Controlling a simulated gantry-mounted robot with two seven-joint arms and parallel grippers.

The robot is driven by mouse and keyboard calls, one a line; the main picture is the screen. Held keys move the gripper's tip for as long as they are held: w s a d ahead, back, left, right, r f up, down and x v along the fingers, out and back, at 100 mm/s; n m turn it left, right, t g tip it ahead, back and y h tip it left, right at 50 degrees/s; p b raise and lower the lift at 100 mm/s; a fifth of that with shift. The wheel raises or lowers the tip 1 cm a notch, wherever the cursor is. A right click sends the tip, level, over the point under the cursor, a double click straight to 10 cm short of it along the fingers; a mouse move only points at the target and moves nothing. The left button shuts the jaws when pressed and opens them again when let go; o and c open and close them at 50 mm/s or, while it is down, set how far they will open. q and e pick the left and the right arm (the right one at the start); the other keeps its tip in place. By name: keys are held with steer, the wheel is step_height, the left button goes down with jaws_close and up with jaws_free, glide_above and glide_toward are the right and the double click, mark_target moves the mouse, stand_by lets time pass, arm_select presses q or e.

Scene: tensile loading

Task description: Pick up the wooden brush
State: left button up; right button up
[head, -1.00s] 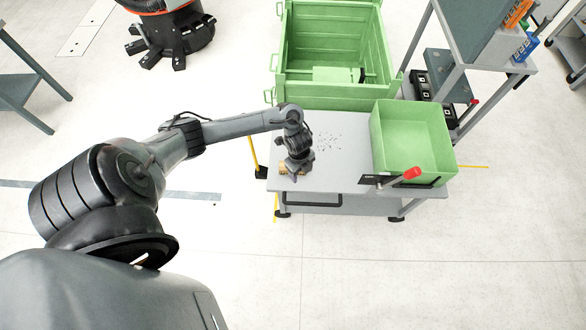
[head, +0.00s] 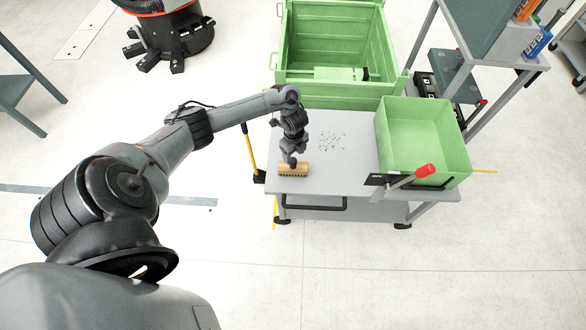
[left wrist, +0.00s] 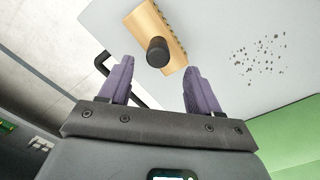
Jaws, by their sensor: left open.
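The wooden brush (head: 293,170) lies on the grey cart top near its front left corner. In the left wrist view the brush (left wrist: 172,22) shows a light wooden block with a dark round knob handle (left wrist: 158,50). My left gripper (head: 291,158) is just behind and above the brush in the head view. In the left wrist view the left gripper (left wrist: 155,72) has its two purple fingers spread wide, and the knob lies ahead between their lines. Nothing is held. My right gripper is not in view.
Small dark debris (head: 332,141) is scattered on the cart top (head: 345,180) right of the brush. A green bin (head: 420,140) with a red-handled tool (head: 425,171) at its front stands at the cart's right. A large green crate (head: 335,90) is behind.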

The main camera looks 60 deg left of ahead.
mark_target(293, 160)
arm_select(q)
step_height(293, 160, down, 5)
steer(key=shift+s+a+f+b, duration=0.1)
steer(key=shift+s+b, duration=0.05)
steer(key=shift+b, duration=0.85)
jaws_close()
